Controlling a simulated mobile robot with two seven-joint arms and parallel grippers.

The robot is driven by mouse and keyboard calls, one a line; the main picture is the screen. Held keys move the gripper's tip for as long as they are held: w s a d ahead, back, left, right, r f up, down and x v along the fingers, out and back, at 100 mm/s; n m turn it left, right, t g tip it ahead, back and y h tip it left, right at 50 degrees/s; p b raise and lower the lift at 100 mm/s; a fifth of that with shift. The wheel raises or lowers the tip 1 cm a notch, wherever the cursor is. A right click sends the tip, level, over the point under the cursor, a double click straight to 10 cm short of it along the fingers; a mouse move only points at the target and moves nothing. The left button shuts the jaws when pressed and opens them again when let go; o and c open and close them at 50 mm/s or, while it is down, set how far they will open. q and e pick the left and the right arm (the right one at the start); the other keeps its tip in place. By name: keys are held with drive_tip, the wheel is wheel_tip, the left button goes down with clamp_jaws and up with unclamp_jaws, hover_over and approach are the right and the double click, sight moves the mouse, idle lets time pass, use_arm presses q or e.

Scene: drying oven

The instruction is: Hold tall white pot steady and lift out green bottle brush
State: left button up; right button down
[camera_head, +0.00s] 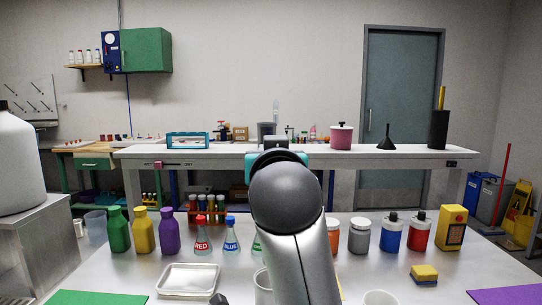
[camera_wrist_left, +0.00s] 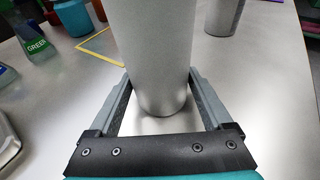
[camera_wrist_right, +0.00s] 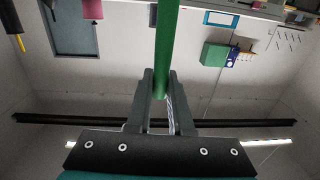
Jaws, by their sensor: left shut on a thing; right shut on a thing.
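The tall white pot (camera_wrist_left: 150,55) stands upright on the bench in the left wrist view, between the fingers of my left gripper (camera_wrist_left: 158,105), which is shut on it. Its rim is out of that view; part of the pot (camera_head: 263,288) shows at the bottom of the head view. My right gripper (camera_wrist_right: 158,95) is shut on the green bottle brush (camera_wrist_right: 166,45), seen as a green rod in the inverted right wrist view. My right arm hides the brush in the head view. The brush's lower end is out of sight, so I cannot tell whether it is inside the pot.
A second pale pot (camera_head: 380,298) stands to the right, also in the left wrist view (camera_wrist_left: 224,14). Coloured bottles (camera_head: 143,230), flasks (camera_head: 231,236) and jars (camera_head: 390,233) line the bench behind. A metal tray (camera_head: 188,280) lies left, a yellow sponge (camera_head: 424,274) right.

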use_arm(q)
drive_tip(key=o, duration=0.8)
drive_tip(key=shift+c, duration=0.2)
